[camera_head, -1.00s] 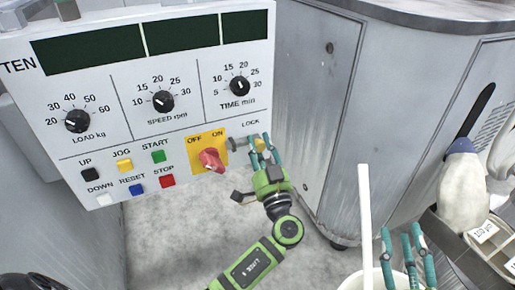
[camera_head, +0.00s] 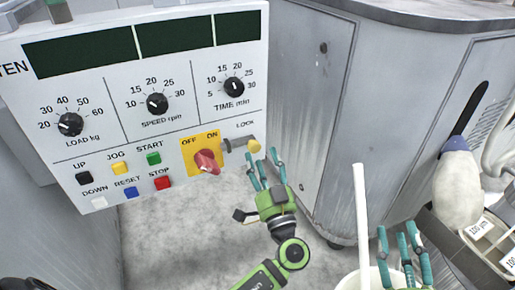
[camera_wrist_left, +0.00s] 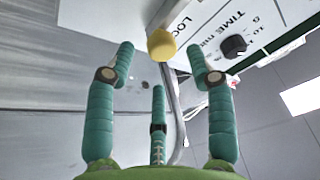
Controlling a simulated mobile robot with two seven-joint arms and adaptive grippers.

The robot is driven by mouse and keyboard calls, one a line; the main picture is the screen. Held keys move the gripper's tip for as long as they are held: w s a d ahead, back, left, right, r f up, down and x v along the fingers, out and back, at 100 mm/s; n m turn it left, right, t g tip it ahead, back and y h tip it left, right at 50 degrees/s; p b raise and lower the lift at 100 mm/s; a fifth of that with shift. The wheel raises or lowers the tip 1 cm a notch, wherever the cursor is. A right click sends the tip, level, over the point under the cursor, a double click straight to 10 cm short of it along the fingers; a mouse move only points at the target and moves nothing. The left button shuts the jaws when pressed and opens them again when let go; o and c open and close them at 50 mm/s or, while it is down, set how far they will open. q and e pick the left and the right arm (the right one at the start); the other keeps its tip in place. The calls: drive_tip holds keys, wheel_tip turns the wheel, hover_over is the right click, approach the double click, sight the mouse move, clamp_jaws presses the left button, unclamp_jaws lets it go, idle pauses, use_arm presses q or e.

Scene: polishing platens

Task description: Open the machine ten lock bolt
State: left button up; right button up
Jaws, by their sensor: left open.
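The machine ten panel (camera_head: 95,100) is at the upper left in the head view.
A red switch (camera_head: 208,161) on a yellow plate sits left of the bolt. A grey cabinet (camera_head: 310,110) stands close on the right. A white bucket (camera_head: 352,281) with a white stick (camera_head: 362,215) is by my right gripper.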

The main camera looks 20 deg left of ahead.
use_arm(q)
drive_tip(key=v, duration=0.7)
idle(0.3)
